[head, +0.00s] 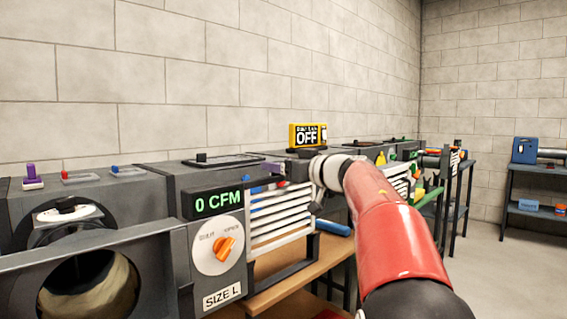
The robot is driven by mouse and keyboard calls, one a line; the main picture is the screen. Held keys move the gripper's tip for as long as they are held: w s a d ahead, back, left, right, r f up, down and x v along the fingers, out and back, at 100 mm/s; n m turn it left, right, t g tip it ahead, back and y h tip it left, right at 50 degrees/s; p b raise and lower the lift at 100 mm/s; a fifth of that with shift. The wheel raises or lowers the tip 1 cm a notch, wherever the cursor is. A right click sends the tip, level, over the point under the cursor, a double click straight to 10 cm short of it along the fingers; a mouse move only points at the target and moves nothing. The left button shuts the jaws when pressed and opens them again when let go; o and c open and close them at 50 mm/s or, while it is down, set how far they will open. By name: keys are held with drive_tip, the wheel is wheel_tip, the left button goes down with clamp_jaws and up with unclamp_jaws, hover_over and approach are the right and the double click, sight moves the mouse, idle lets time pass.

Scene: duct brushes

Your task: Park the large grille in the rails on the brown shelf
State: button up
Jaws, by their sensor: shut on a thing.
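The large grille (280,217), with white slats, stands upright beside the dial panel, above the brown shelf (322,262). My gripper (280,178) is at the grille's upper edge and appears shut on it; the fingertips are small and partly hidden. A dark bar (283,274), perhaps part of the rails, shows at the shelf below the grille. I cannot tell whether the grille sits in the rails or hangs above them.
A grey duct unit (165,200) with a round opening, a "0 CFM" display (217,203) and an orange knob (226,247) is at left. A yellow "OFF" sign (307,135) stands behind my gripper. A blue roll (333,228) lies right of the grille. Floor is open at right.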

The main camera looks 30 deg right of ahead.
sight(285, 196)
drive_tip(key=shift+f+b, duration=1.5)
drive_tip(key=shift+f, duration=2.35)
drive_tip(key=o, duration=1.3)
